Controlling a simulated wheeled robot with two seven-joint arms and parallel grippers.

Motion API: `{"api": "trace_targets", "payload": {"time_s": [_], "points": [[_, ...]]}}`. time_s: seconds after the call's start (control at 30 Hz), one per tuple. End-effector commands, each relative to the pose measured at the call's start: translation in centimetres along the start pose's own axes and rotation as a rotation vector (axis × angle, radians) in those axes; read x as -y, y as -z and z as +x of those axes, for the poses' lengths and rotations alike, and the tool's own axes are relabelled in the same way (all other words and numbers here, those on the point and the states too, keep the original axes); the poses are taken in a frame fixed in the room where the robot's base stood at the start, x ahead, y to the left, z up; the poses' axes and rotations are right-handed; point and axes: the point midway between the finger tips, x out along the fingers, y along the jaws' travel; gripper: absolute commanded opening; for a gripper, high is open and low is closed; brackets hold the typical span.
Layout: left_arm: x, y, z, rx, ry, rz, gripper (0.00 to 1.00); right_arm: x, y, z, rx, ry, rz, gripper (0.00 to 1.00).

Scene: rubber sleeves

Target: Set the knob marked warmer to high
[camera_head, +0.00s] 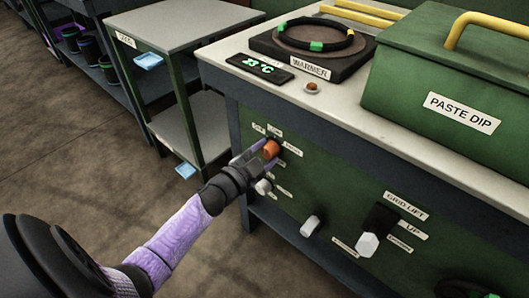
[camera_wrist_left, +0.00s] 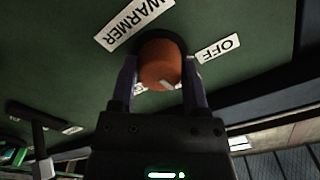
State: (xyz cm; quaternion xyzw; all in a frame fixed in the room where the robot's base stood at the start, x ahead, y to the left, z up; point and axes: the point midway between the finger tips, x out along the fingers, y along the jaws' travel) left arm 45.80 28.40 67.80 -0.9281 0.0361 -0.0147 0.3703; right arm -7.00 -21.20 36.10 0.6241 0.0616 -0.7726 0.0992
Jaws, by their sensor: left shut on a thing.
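The orange warmer knob (camera_head: 271,149) sits on the green front panel (camera_head: 330,178) of the bench, at its upper left. My left gripper (camera_head: 262,153) is shut on this knob, one finger on each side. In the left wrist view the knob (camera_wrist_left: 160,66) is between the purple fingers, with a pale mark low on its face. A WARMER label (camera_wrist_left: 134,24) and an OFF label (camera_wrist_left: 218,48) lie beside it; the other labels around it are partly hidden or too small to read. My right gripper is not in view.
The warmer plate (camera_head: 312,50) with a black ring stands on the bench top, beside a display (camera_head: 260,67) reading about 23 °C. A green PASTE DIP box (camera_head: 440,85) stands to its right. Lower on the panel are a white knob (camera_head: 310,226) and the GRID LIFT lever (camera_head: 368,243).

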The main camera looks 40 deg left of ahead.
Motion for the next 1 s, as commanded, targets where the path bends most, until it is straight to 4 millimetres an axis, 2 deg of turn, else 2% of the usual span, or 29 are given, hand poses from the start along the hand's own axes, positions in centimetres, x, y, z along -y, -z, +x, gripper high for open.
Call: {"api": "trace_targets", "payload": {"time_s": [0.7,1.0], "points": [[-0.13,-0.14,-0.04,0.002,-0.003,0.665,0.01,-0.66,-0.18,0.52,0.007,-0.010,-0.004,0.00],[-0.12,-0.11,-0.03,0.001,-0.002,0.870,0.01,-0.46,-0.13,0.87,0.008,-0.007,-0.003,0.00]]}}
